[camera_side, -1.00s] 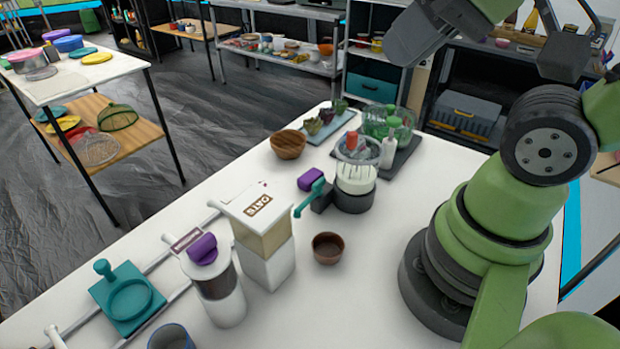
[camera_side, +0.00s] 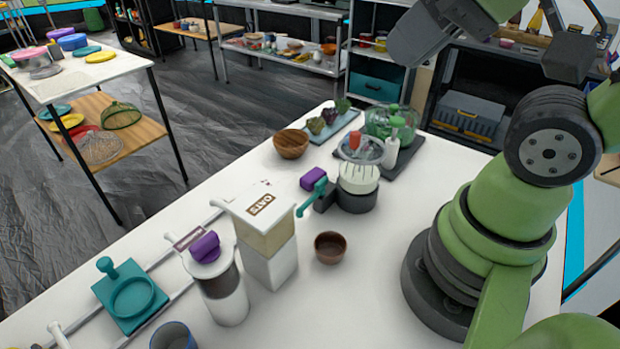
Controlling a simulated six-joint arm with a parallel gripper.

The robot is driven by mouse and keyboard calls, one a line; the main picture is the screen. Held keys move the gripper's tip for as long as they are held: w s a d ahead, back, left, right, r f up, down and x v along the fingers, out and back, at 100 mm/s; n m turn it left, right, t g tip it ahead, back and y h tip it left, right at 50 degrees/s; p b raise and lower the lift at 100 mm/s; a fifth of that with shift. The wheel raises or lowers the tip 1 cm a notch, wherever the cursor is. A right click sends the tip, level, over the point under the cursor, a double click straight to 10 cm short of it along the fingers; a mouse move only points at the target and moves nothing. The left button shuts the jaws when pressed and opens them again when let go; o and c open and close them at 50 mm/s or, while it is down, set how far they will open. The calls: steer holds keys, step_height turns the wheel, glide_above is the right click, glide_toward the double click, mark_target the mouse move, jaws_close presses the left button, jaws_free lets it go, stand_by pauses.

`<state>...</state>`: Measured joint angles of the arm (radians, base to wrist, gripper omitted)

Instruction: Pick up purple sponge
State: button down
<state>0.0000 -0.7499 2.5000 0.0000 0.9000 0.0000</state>
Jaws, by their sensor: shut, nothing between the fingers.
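A purple block (camera_side: 313,179), likely the sponge, lies on the white counter (camera_side: 372,268) near its far left edge. It sits just behind a teal handle that partly overlaps its lower right. A second purple piece (camera_side: 205,247) sits on top of a clear-sided canister in the foreground. My arm rises at the right, and grey and green parts of it show along the top right. I cannot make out any fingertips. No part of my arm is near either purple thing.
A white-topped OATS container (camera_side: 268,255) stands left of a small brown bowl (camera_side: 329,247). A dark-based appliance (camera_side: 357,200) is right of the purple block. A wooden bowl (camera_side: 291,144) is behind it. The counter between the brown bowl and my base is clear.

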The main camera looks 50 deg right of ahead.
stand_by(0.4)
steer(key=c, duration=1)
jaws_free()
steer(key=n+g+h, duration=0.4)
steer(key=n+g, duration=0.3)
steer(key=n, duration=1.4)
glide_above(313, 174)
steer(key=f, duration=2.4)
steer(key=shift+a+f, duration=0.35)
steer(key=shift+d+f, duration=0.15)
steer(key=shift+f, duration=1.3)
steer(key=shift+d+f, duration=0.1)
steer(key=shift+f, duration=1.35)
